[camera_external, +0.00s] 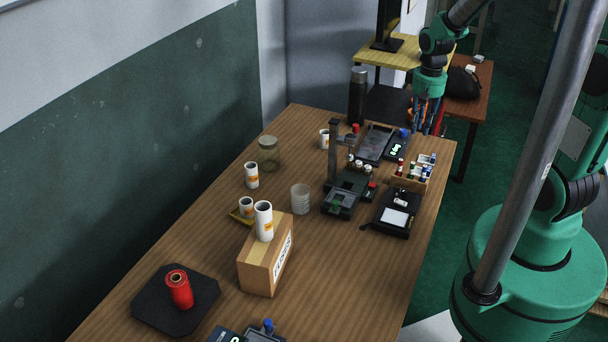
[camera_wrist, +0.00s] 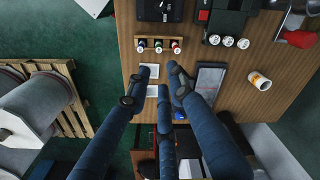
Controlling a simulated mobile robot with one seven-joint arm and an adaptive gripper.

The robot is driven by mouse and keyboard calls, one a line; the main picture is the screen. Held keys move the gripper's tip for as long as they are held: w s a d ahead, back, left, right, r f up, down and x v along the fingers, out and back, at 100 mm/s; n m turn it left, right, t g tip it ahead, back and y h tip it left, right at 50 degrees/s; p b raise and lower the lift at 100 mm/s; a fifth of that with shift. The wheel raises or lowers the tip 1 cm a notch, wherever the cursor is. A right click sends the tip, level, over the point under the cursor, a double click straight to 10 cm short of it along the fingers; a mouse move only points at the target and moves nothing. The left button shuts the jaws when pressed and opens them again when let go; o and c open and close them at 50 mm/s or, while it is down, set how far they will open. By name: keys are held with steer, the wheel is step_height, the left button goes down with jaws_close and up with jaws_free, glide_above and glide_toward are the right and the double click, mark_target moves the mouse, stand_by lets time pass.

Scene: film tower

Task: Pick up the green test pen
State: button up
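A small wooden rack (camera_external: 408,182) stands near the right edge of the table, holding three small pens or vials with red, green and blue colouring. The green one (camera_external: 411,169) is in the middle. In the wrist view the rack (camera_wrist: 150,40) is above centre, with the green one (camera_wrist: 158,46) between the other two. My gripper (camera_external: 424,130) is over the table's far right side, beyond the rack. In the wrist view my gripper (camera_wrist: 161,80) has its dark blue fingers spread, with nothing between them. The rack is ahead of the fingertips and apart from them.
White-labelled items (camera_wrist: 149,72) lie between rack and fingers. A dark flat device (camera_external: 374,142) and a tall black bottle (camera_external: 357,95) stand nearby. A microscope-like stand (camera_external: 335,150) and black case (camera_external: 394,225) are near the rack. The table's front right is clear.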

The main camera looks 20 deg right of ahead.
mark_target(413, 163)
steer(key=f, duration=0.3)
steer(key=shift+w+f, duration=0.25)
steer(key=shift+f+b, duration=0.75)
steer(key=shift+f, duration=3.55)
steer(key=shift+s+f+b, duration=0.1)
steer(key=shift+f+b, duration=0.6)
steer(key=shift+f, duration=1.9)
steer(key=shift+c, duration=0.5)
jaws_close()
